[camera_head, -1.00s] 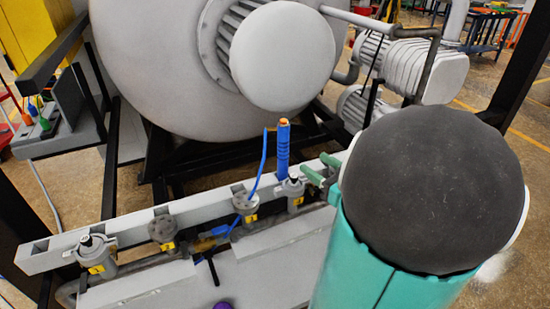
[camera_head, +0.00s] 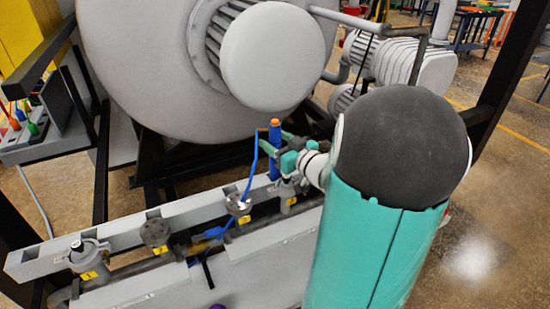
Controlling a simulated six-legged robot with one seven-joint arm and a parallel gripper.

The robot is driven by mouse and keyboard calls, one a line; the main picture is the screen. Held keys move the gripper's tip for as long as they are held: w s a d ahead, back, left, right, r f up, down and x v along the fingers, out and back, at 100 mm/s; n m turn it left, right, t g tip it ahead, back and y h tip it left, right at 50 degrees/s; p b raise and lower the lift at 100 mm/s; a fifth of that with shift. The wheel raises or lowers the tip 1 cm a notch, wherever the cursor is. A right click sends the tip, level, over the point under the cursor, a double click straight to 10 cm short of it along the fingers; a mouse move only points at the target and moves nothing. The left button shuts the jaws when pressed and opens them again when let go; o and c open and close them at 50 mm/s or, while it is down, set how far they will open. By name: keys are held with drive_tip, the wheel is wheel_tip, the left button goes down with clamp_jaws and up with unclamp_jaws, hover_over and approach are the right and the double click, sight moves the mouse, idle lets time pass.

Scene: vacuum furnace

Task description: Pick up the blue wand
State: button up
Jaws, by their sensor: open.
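The blue wand (camera_head: 274,162) stands upright, with an orange tip on top and a thin blue cable beside it. It rises from the grey rail with the valve fittings. My gripper (camera_head: 277,143), with green fingers, is open at the wand's upper part. One finger appears to cross in front of the wand and the other lies by its right side. I cannot tell whether either finger touches it. My teal arm with its dark round joint fills the lower right and hides what is behind it.
The grey rail (camera_head: 110,243) carries several valve fittings with yellow tags. The large grey furnace vessel (camera_head: 150,75) and its round motor cover (camera_head: 277,58) stand close behind the wand. A black post rises at right. Open floor (camera_head: 500,200) lies at far right.

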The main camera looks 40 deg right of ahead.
drive_tip(key=shift+w, duration=0.3)
clamp_jaws()
